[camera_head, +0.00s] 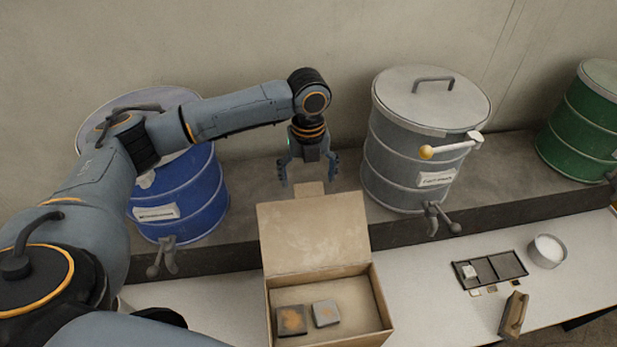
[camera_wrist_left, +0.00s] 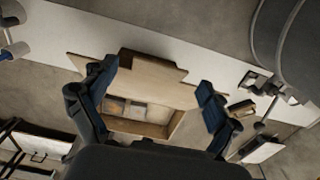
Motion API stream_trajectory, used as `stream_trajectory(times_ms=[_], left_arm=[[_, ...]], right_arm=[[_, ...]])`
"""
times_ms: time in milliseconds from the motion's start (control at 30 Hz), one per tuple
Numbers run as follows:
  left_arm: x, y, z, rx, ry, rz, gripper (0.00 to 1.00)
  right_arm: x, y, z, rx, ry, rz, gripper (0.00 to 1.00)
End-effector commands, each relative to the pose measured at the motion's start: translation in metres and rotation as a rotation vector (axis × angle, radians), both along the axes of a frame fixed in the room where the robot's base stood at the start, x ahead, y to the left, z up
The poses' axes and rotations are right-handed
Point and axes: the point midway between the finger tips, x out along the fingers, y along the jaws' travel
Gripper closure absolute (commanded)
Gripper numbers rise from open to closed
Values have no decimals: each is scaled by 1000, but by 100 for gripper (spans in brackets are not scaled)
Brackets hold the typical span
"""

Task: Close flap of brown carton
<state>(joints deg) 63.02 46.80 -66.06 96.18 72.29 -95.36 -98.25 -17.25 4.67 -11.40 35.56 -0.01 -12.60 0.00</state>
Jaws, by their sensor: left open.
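A brown carton (camera_head: 380,298) stands open on the white table in the head view. Its flap (camera_head: 313,235) is raised at the back edge, with a small tab (camera_head: 310,188) at its top. Two small square pieces (camera_head: 291,320) (camera_head: 325,313) lie inside. My left gripper (camera_head: 308,183) is open and empty, pointing down behind the flap's top edge. In the left wrist view the carton flap (camera_wrist_left: 150,80) shows between the open fingers of my left gripper (camera_wrist_left: 155,105). I cannot tell whether the fingers touch the flap. My right gripper is not in view.
A blue drum (camera_head: 185,195) stands left on the grey ledge, a grey lidded drum (camera_head: 400,150) right of my gripper, and a green drum (camera_head: 585,125) far right.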

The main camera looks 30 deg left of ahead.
Motion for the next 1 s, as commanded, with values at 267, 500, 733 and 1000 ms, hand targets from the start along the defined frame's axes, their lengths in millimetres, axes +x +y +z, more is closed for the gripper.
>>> stream_trajectory(times_ms=[267, 500, 733, 1000], left_arm=[[0, 0, -19, -1, -1, -1, 11], [0, 0, -19, -1, -1, -1, 13], [0, 0, -19, -1, -1, -1, 60], [1, -1, -18, 1, -2, -1, 91]], right_arm=[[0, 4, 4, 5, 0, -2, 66], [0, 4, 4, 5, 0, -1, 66], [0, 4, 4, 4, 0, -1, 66], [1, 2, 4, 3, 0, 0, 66]])
